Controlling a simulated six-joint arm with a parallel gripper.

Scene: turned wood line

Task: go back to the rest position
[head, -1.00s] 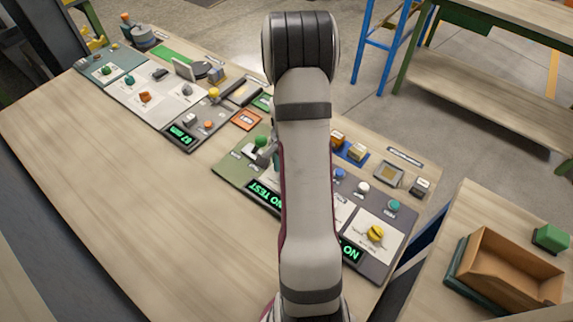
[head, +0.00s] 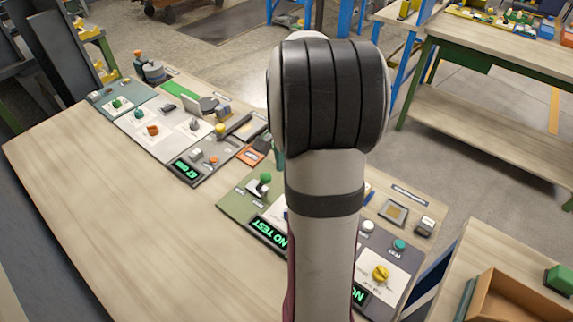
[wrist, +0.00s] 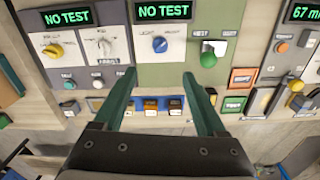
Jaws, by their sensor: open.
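My gripper (wrist: 162,104) shows in the wrist view with its two green fingers apart and nothing between them. It is clear of the panel, with the fingertips in front of the lower edge of the middle section. In the head view my arm hides the gripper and the middle of the bench. The green knob (wrist: 208,59) and the blue dial (wrist: 160,44) lie just beyond the fingertips in the wrist view. The green knob also shows in the head view (head: 265,178), left of my arm.
The long wooden bench (head: 120,220) carries panels with displays, knobs and switches. An orange-brown tray (head: 520,305) and a green block (head: 559,279) stand on a side table at right. The bench's front left is bare. A green-framed table (head: 480,130) stands behind.

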